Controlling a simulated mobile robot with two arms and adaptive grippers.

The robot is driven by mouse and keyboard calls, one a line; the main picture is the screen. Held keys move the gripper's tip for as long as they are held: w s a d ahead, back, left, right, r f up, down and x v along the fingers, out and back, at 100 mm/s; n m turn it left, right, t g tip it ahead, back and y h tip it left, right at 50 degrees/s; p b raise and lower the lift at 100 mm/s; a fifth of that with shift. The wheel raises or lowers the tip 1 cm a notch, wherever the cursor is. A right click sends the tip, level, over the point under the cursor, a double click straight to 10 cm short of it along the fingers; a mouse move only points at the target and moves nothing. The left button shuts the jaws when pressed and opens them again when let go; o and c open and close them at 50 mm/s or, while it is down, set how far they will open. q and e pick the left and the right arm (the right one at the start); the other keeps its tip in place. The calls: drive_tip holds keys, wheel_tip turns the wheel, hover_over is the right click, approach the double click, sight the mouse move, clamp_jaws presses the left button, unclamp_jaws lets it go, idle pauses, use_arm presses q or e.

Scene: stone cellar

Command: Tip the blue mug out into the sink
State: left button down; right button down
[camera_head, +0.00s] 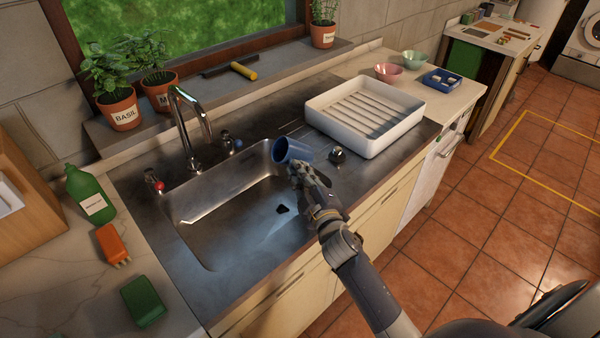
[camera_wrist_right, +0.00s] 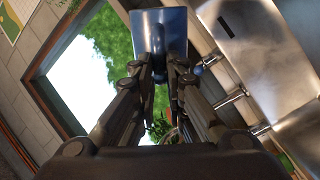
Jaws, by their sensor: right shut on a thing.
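The blue mug (camera_head: 297,152) is in my right gripper (camera_head: 305,178), above the right end of the steel sink basin (camera_head: 215,242). The mug is tilted on its side, its mouth facing left toward the basin. In the right wrist view the mug (camera_wrist_right: 174,22) is between the fingertips of my right gripper (camera_wrist_right: 160,75), which are shut at its handle. Whether anything is inside the mug or running out cannot be made out. The basin looks empty apart from its dark drain. My left gripper is not in view.
The tap (camera_head: 190,125) rises behind the basin. A white drying rack (camera_head: 365,112) stands right of it, with a small dark metal object (camera_head: 338,154) between.

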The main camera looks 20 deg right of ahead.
drive_tip(key=shift+r+m, duration=0.2)
drive_tip(key=shift+m, duration=0.4)
drive_tip(key=shift+r+p, duration=0.1)
drive_tip(key=shift+p, duration=0.2)
drive_tip(key=shift+m, duration=0.6)
drive_tip(key=shift+r+m+p, duration=0.1)
drive_tip(key=shift+m+p, duration=0.5)
drive_tip(key=shift+m, duration=0.6)
